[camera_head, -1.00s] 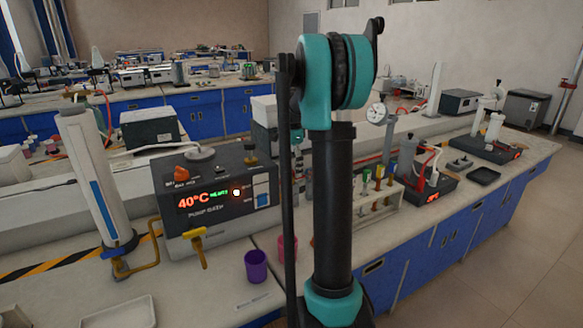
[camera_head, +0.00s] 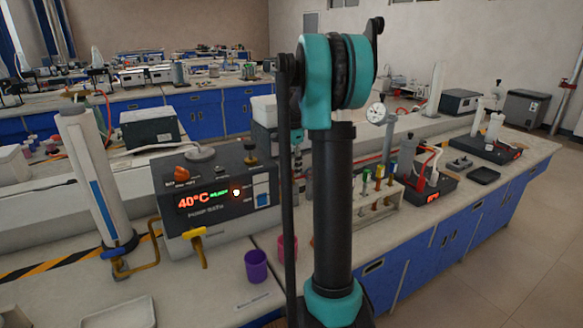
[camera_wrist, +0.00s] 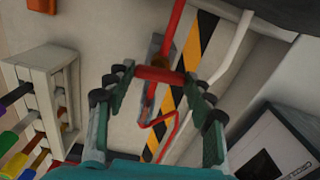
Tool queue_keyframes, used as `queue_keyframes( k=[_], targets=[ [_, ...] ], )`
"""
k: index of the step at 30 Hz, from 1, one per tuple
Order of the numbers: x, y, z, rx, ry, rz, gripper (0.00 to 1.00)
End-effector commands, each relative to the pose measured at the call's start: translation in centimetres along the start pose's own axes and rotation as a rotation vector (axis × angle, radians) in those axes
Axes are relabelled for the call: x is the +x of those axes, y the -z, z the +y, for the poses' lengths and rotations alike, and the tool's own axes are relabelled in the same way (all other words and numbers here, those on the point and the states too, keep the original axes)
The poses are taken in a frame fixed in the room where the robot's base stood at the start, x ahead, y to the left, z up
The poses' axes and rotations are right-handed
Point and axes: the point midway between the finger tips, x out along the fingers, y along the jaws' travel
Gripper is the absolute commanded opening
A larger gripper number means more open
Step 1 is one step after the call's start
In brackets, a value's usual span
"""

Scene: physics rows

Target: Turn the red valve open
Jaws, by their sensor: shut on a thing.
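In the wrist view the red valve handle (camera_wrist: 160,74) is a short red bar lying crosswise between the fingers of my gripper (camera_wrist: 158,82). The fingers are shut on it, one at each end. Red pipe runs above and below the handle, and a small grey body shows behind it. How far the valve is turned I cannot tell. In the head view my arm stands in front, and neither my gripper nor the red valve can be made out there.
A white rack with coloured tubes (camera_wrist: 57,100) stands left of my gripper in the wrist view. A grey box (camera_wrist: 275,145) is at lower right. In the head view a water bath (camera_head: 210,205) and a purple cup (camera_head: 256,266) are left of my arm.

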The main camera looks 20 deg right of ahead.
Motion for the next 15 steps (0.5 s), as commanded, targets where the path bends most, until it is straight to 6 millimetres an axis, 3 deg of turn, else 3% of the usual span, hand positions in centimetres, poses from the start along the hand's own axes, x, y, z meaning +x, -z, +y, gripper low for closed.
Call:
queue_keyframes(
  k=[15],
  targets=[
    [-0.02,0.01,-0.01,-0.437,0.000,0.000,0.24]
  ],
)
